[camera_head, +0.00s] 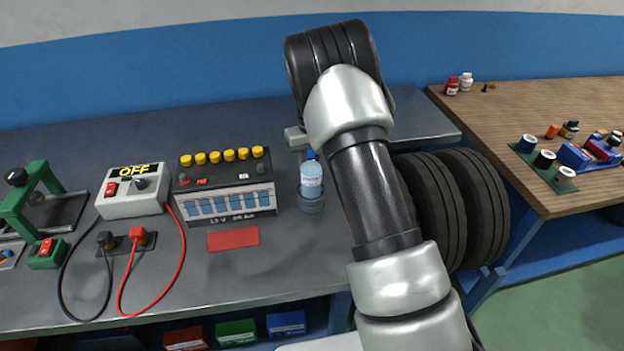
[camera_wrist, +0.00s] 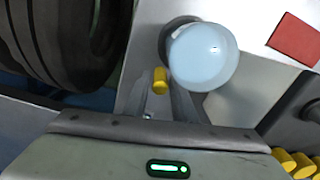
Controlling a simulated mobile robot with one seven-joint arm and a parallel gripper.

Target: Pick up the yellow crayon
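In the wrist view the yellow crayon (camera_wrist: 161,81) shows as a short yellow piece, end towards the camera. My gripper (camera_wrist: 160,95) has its two narrow fingers close on either side of it, with no clear gap, so it looks shut on the crayon. Whether the crayon still touches the table cannot be told. In the head view my arm covers the gripper's fingers and the crayon.
A water bottle (camera_head: 312,181) with a blue cap stands close beside my gripper. A battery box (camera_head: 227,187) with yellow caps, a red pad (camera_head: 233,239) and a switch box (camera_head: 133,196) lie left. Black tires (camera_head: 470,205) stand right, beside a wooden table (camera_head: 560,100).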

